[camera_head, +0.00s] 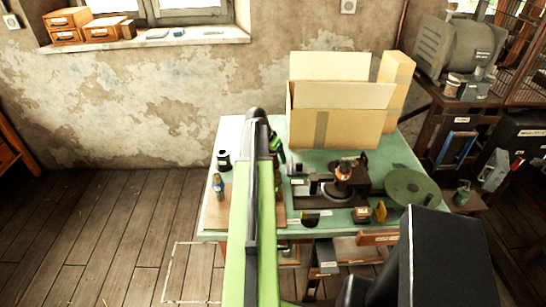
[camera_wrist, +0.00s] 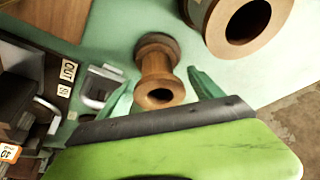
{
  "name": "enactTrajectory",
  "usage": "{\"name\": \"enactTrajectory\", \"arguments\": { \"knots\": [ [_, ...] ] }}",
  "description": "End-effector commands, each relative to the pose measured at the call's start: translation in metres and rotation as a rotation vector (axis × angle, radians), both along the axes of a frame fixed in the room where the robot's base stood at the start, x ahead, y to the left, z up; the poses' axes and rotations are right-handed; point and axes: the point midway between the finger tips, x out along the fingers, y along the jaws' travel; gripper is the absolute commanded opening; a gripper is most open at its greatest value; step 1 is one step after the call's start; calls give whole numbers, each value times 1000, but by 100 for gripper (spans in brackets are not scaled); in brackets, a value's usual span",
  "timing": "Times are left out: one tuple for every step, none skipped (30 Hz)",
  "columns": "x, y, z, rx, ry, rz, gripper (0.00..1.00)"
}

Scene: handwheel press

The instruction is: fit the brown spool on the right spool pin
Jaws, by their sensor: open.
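In the wrist view a brown wooden spool (camera_wrist: 157,68) with a hole in its end stands on the green bench top. My gripper (camera_wrist: 160,79) is open, with one green finger on each side of the spool; I cannot tell whether either finger touches it. In the head view my gripper (camera_head: 279,150) is mostly behind my own arm, over the bench, and I cannot make out the spool there. I cannot pick out the right spool pin in either view.
A larger brown ring-shaped roll (camera_wrist: 243,22) lies near the spool. The green bench (camera_head: 400,155) carries an open cardboard box (camera_head: 335,130), a press with an orange part (camera_head: 343,172) and a green disc (camera_head: 408,187). A small bottle (camera_head: 218,187) and a jar (camera_head: 223,161) stand at left.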

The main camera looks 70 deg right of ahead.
Motion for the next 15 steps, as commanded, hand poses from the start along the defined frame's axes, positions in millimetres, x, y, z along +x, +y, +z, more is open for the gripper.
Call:
{"name": "enactTrajectory", "arguments": {
  "knots": [
    [0,0,2,0,0,0,76],
    [0,1,3,0,0,0,76],
    [0,2,6,0,0,0,76],
    [1,3,9,0,0,0,76],
    [1,4,12,0,0,0,76],
    [1,6,18,0,0,1,76],
    [2,7,23,0,0,1,76],
    [2,9,28,0,0,1,76],
    [3,12,35,0,0,1,76],
    [4,14,42,0,0,2,76],
    [4,16,48,0,0,2,76],
    [5,19,57,0,-1,1,76],
    [6,22,64,0,-1,1,76],
    [6,25,71,0,-1,1,76],
    [7,28,80,0,-1,1,76]
  ]
}}
